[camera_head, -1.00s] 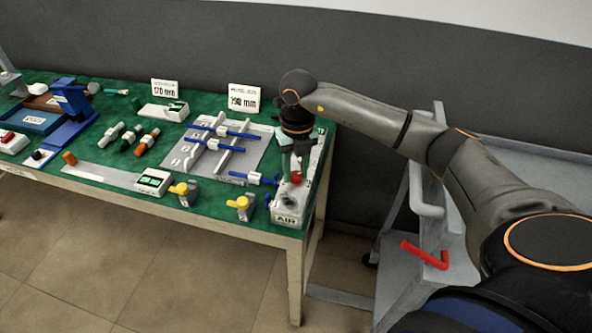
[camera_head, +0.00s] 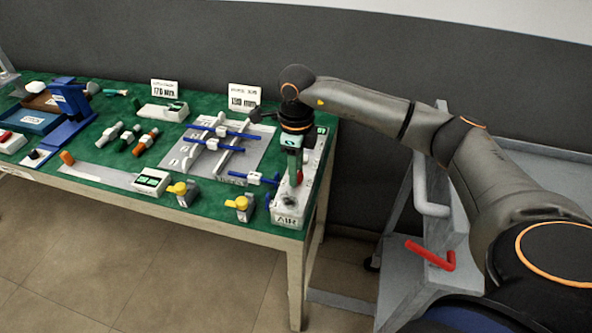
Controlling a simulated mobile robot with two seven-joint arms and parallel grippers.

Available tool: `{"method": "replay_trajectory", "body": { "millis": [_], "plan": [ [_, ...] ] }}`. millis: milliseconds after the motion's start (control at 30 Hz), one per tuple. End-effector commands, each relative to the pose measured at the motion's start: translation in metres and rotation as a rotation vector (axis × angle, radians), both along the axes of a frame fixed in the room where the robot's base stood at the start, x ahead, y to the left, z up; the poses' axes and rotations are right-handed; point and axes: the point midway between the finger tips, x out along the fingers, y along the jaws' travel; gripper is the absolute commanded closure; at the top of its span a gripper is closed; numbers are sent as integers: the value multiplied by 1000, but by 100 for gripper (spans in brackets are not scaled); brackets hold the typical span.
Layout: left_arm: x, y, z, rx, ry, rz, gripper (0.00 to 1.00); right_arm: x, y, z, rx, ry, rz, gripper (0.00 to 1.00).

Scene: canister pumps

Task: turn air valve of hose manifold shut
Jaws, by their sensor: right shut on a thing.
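The hose manifold is a light grey block labelled AIR (camera_head: 288,221) at the right end of the green table. A red valve handle (camera_head: 299,178) shows on top of it. My right gripper (camera_head: 297,174) points down over the manifold and is shut on the red valve handle. The wrist and fingers hide most of the handle, so its exact angle is hard to tell. My left gripper is not in view.
A grey rack with blue-ended rods (camera_head: 215,150) stands left of the manifold. Two yellow-topped fittings (camera_head: 241,204) sit near the table's front edge. A grey cart (camera_head: 400,270) with a red bar (camera_head: 430,255) stands at the right.

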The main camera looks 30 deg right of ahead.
Motion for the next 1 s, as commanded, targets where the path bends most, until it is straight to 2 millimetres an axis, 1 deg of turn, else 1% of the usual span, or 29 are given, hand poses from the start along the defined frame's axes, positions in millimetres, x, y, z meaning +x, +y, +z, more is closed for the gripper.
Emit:
{"method": "replay_trajectory", "body": {
  "millis": [200, 400, 933, 967, 1000],
  "plan": [
    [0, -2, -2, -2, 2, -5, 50, 1, 0, 1, 1, -3, 121, 100],
    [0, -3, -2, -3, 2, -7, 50, 0, 0, 1, 1, -2, 182, 100],
    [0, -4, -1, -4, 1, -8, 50, 0, 0, 1, 1, -3, 206, 100],
    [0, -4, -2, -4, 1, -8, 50, 0, 0, 1, 1, -3, 206, 62],
    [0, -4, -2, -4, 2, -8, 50, 0, 0, 1, 1, -3, 205, 58]
  ]
}}
